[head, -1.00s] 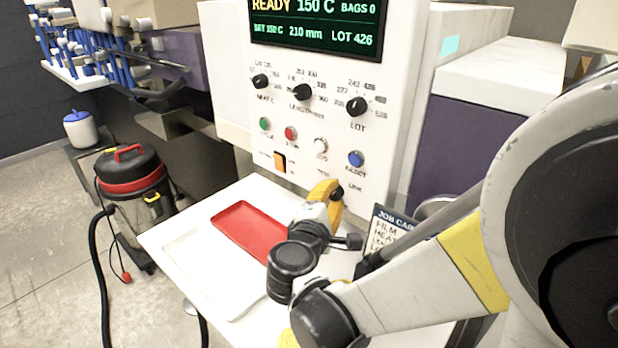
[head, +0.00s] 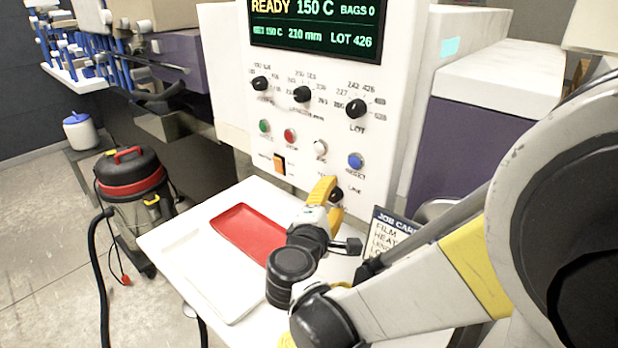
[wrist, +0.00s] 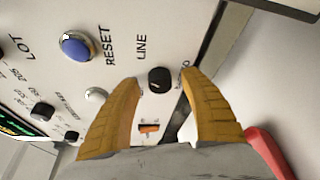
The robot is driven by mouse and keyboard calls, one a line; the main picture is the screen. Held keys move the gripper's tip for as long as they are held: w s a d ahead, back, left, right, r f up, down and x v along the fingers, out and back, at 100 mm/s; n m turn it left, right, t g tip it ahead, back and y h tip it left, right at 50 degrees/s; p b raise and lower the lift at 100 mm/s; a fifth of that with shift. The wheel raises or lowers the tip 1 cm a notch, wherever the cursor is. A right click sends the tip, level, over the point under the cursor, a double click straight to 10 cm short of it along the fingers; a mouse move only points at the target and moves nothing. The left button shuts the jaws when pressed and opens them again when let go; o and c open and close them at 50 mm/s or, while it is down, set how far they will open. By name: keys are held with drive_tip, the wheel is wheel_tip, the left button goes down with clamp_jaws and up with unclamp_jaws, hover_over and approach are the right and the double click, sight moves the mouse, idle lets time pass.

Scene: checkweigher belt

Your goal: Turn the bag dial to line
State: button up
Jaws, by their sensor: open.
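The small black dial (head: 336,194) sits low on the white panel, with the word LINE printed beside it. In the wrist view the dial (wrist: 159,80) shows between my yellow fingers, with LINE above it and another label partly hidden by the right finger. A short pale mark shows on its face; its exact setting is too small to tell. My gripper (wrist: 160,77) is open, its fingertips on either side of the dial with visible gaps. In the head view my gripper (head: 330,200) is at the panel and partly covers the dial's surroundings.
A blue RESET button (head: 356,160), an orange switch (head: 279,164) and three upper knobs are on the same panel, under a screen (head: 315,22). Below are a red tray (head: 248,232) on a white table (head: 175,240) and a job card (head: 388,232) near my arm.

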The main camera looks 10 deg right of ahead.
drive_tip(key=v, duration=1.1)
drive_tip(key=shift+s+a, duration=0.2)
drive_tip(key=shift+s, duration=0.1)
